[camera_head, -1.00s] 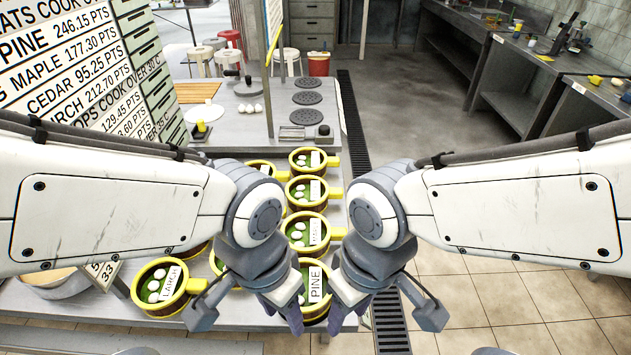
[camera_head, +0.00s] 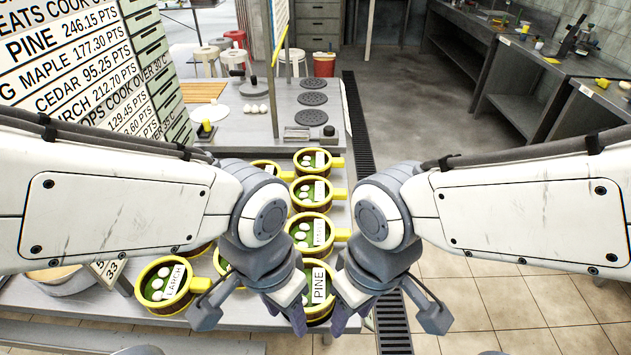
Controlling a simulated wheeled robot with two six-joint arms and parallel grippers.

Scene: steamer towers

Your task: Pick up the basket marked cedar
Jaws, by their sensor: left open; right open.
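Round green-filled baskets with yellow rims and handles stand on the counter, each with white pieces and a label. One basket (camera_head: 322,268) near my grippers reads PINE; another (camera_head: 153,292) at the left reads LARCH. The labels on the baskets behind, such as the one in the middle of the right column (camera_head: 303,228), are too small or blurred to read, so I cannot tell which is cedar. My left gripper (camera_head: 298,318) is open at the left of the PINE basket. My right gripper (camera_head: 341,316) is open at its right. Both appear empty, and my arms hide some baskets.
A board (camera_head: 75,75) at the left lists names with points, including CEDAR 95.25. The counter (camera_head: 240,125) bears burner plates (camera_head: 312,98) and eggs farther back. A side workbench (camera_head: 520,60) stands at the right. The tiled floor on the right is clear.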

